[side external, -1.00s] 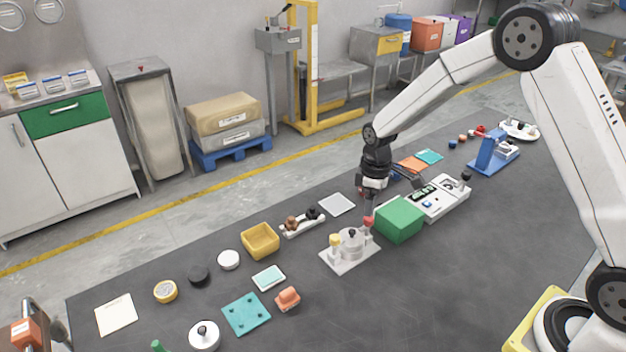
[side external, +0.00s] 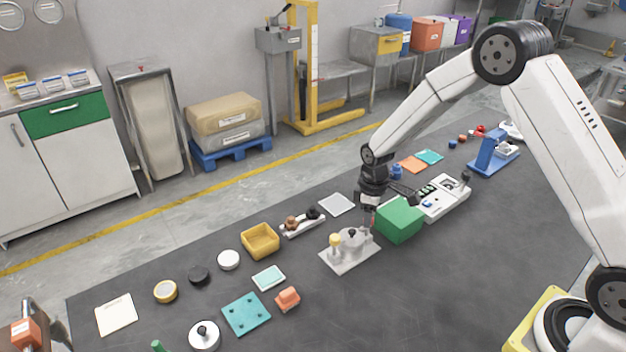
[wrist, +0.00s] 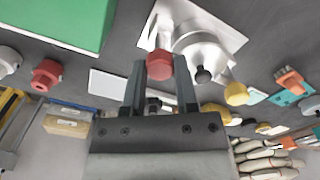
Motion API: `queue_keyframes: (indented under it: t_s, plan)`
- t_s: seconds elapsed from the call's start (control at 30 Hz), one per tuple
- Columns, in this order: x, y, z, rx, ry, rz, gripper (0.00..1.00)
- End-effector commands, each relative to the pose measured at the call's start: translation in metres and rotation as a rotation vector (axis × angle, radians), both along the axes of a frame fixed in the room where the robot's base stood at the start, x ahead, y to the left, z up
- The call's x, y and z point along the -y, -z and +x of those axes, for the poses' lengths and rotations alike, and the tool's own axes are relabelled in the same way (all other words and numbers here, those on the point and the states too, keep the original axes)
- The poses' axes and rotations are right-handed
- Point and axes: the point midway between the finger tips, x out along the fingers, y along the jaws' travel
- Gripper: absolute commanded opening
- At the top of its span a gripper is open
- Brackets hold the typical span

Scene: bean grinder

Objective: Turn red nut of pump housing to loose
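The pump housing (side external: 352,239) is a grey metal body on a pale square plate, with a black knob and a yellow knob. It also shows in the wrist view (wrist: 201,52). The red nut (wrist: 159,66) is at its side, between my two fingertips in the wrist view. My gripper (side external: 371,222) points down over the housing's right edge, beside the green box. It also shows in the wrist view (wrist: 160,68), one finger on each side of the nut. I cannot tell whether the fingers press on it. In the side view the nut is mostly hidden by the gripper.
A green box (side external: 399,219) stands close to the right of the gripper, with a white control panel (side external: 443,198) behind it. A yellow bin (side external: 260,240) and a rack with knobs (side external: 302,224) are to the left.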

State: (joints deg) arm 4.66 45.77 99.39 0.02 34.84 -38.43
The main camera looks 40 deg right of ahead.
Motion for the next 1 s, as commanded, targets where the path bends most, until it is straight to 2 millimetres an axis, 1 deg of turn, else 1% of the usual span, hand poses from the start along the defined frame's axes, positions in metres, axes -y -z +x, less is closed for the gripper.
queue_keyframes:
  t_s: [0.33,0.57,0.77,1.0]
  plan:
    - [0.0001,-0.0001,0.0,0.0,0.012,0.0,0.0]
    - [0.0001,-0.0002,0.0,0.0,0.078,0.0,0.0]
    - [0.0002,-0.0002,-0.0001,-0.001,0.197,-0.001,0.0]
    - [0.0002,-0.0002,-0.0001,-0.001,0.403,-0.001,0.0]
